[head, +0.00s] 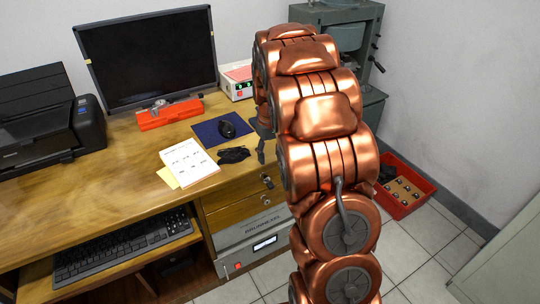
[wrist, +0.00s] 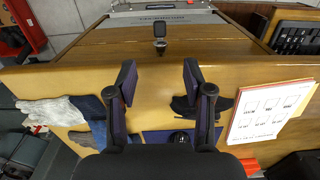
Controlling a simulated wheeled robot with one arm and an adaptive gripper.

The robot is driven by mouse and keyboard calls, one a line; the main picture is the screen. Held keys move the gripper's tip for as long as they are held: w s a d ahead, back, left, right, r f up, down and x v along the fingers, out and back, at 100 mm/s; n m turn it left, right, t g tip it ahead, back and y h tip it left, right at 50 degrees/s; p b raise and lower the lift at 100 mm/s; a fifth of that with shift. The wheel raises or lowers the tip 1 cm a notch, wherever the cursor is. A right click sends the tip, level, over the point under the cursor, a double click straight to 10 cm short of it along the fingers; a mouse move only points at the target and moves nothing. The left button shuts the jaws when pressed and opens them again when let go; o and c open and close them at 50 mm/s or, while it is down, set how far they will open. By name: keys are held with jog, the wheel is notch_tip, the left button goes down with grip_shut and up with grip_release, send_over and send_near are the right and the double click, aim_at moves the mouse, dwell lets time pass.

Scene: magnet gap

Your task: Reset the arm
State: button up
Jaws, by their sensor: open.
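My copper-coloured arm rises through the right half of the head view and bends over toward the desk (head: 120,165). My gripper (head: 262,147) hangs near the desk's right end, partly hidden behind the arm. In the wrist view my gripper (wrist: 159,82) shows two dark fingers spread apart, with nothing between them. The wood desk top and its edge lie below the fingers.
A black mouse (head: 228,129) on a blue mat (head: 203,133), a black bundle (head: 233,155) and a printed sheet (head: 190,160) lie near my gripper. A monitor (head: 148,55) and orange tool (head: 170,114) stand behind. A red bin (head: 420,183) is on the floor at right.

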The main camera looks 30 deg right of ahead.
dwell(0.4)
jog(key=s+a+r+p, duration=0.5)
jog(key=s+a+r, duration=0.7)
jog(key=s+a, duration=0.1)
jog(key=s+a+r+g+p, duration=0.1)
jog(key=s+a, duration=0.3)
jog(key=s, duration=0.6)
jog(key=s+a+r+n+p, duration=0.1)
jog(key=s+a+r+p, duration=0.3)
jog(key=s, duration=0.6)
jog(key=shift+s+g, duration=0.2)
jog(key=shift+g, duration=0.2)
